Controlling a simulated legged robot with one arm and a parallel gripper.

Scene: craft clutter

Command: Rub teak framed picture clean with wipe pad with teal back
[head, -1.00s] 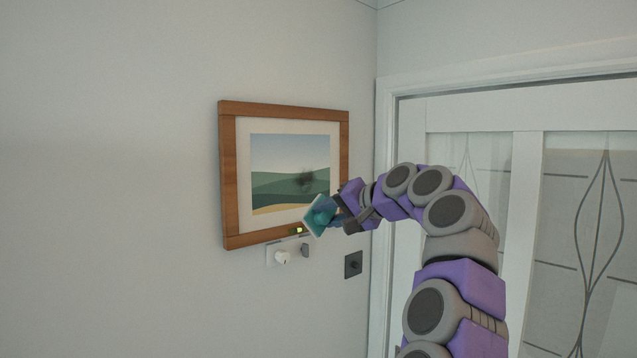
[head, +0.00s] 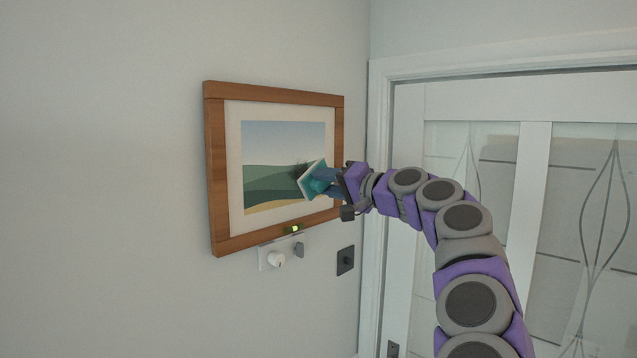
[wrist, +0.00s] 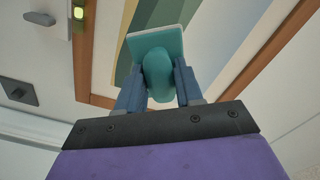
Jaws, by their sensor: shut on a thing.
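The teak framed picture (head: 215,170) hangs on the wall left of the door, a landscape print behind a pale mat. A dark smudge (head: 301,170) shows at the right of the print, partly hidden by the pad. The wipe pad with teal back (head: 316,183) is in front of the lower right of the print, its pale face toward the picture; I cannot tell whether it touches. My gripper (head: 334,184) is shut on the pad's teal grip. In the wrist view both blue fingers clasp the teal pad (wrist: 158,65), with the frame (wrist: 100,98) beyond.
A white glazed door (head: 535,200) stands at the right.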

